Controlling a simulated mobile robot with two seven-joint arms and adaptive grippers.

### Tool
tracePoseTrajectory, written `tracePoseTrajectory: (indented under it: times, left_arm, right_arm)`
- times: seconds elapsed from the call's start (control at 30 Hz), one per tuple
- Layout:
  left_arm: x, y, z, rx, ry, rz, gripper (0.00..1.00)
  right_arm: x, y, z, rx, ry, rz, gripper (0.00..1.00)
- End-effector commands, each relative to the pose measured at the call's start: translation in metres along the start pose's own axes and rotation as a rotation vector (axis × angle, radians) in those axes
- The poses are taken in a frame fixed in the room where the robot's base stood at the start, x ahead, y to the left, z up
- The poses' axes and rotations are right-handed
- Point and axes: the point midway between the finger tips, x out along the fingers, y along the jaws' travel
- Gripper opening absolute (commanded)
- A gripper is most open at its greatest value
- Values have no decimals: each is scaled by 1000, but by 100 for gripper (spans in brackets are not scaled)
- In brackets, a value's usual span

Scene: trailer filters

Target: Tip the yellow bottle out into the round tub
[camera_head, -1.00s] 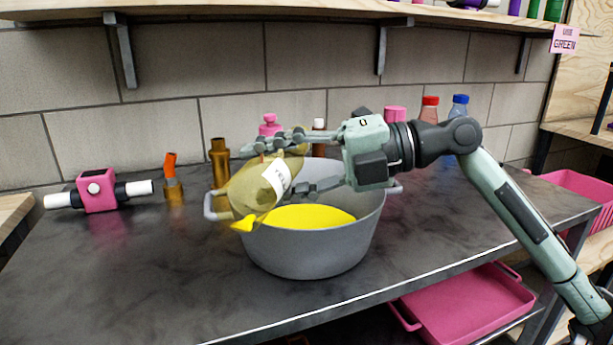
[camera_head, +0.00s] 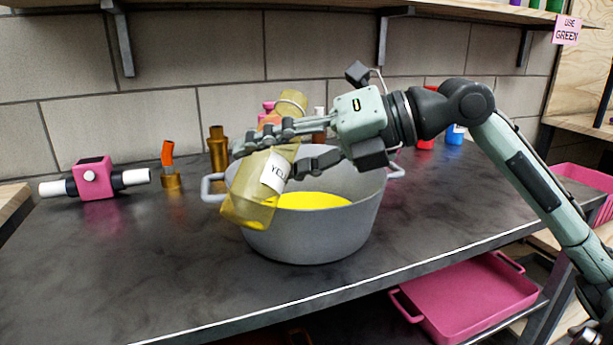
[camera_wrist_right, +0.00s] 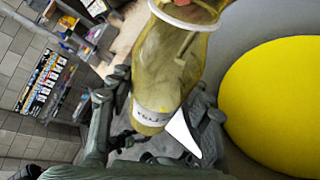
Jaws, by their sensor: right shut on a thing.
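The yellow bottle (camera_head: 252,188) is see-through, with a white label. It leans over the left rim of the round tub, its ringed end up and its lower end down to the left. Some yellow liquid shows in its lower end. The grey round tub (camera_head: 310,235) stands on the dark table with yellow liquid (camera_head: 312,201) in it. My right gripper (camera_head: 266,154) is shut on the bottle's middle. In the wrist view the bottle (camera_wrist_right: 165,70) lies between the fingers, left of the yellow liquid (camera_wrist_right: 285,105). My left gripper is not in view.
A pink block with white pipe ends (camera_head: 96,180), an orange-topped brass fitting (camera_head: 171,168) and a brass cylinder (camera_head: 218,150) stand to the left. Red-capped and blue bottles (camera_head: 454,135) are behind my arm. A pink tray (camera_head: 470,305) is below the table. The front left tabletop is clear.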

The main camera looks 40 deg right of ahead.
Motion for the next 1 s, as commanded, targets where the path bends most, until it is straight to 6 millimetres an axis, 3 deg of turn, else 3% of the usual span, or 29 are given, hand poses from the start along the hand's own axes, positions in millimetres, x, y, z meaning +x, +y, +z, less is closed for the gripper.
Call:
tracePoseTrajectory:
  times: [0.03,0.27,0.5,0.67,1.0]
  left_arm:
    - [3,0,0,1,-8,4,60]
    - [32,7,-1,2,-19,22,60]
    - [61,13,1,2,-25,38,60]
    - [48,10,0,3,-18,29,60]
    - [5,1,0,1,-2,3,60]
  right_arm:
    - [-6,9,10,-52,-13,-20,9]
    - [-17,26,29,-235,-44,-97,9]
    - [-21,40,32,-414,-71,-171,9]
    - [-19,39,28,-684,-116,-285,9]
    - [-18,37,28,-786,-137,-326,9]
